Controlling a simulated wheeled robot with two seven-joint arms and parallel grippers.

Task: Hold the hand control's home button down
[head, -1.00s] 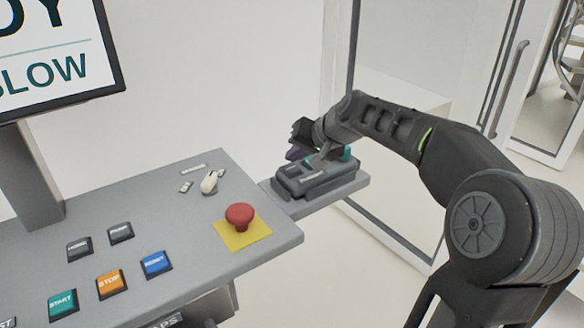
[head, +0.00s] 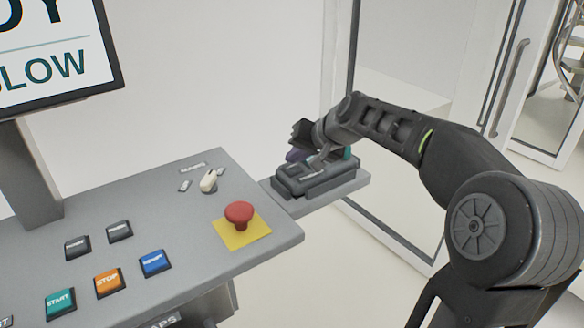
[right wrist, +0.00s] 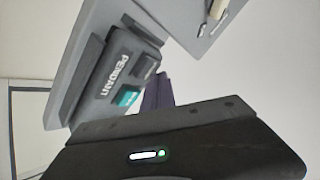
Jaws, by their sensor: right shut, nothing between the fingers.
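The hand control (head: 318,182) is a dark grey box marked PENDANT, resting on a small grey shelf at the console's right end. In the right wrist view the hand control (right wrist: 105,75) shows a teal button (right wrist: 128,97) and a dark button (right wrist: 147,67); their small labels are too blurred to read surely. My right gripper (head: 318,164) is shut and empty, pointing down over the hand control's top. It covers part of the buttons in the head view, and I cannot tell whether it presses one. My left gripper is not in view.
The grey console (head: 205,240) carries a red emergency stop (head: 239,213) on a yellow plate, a white selector knob (head: 208,181) and several push buttons. A screen (head: 50,50) stands at the left. A glass-panelled door frame (head: 395,235) is behind the hand control.

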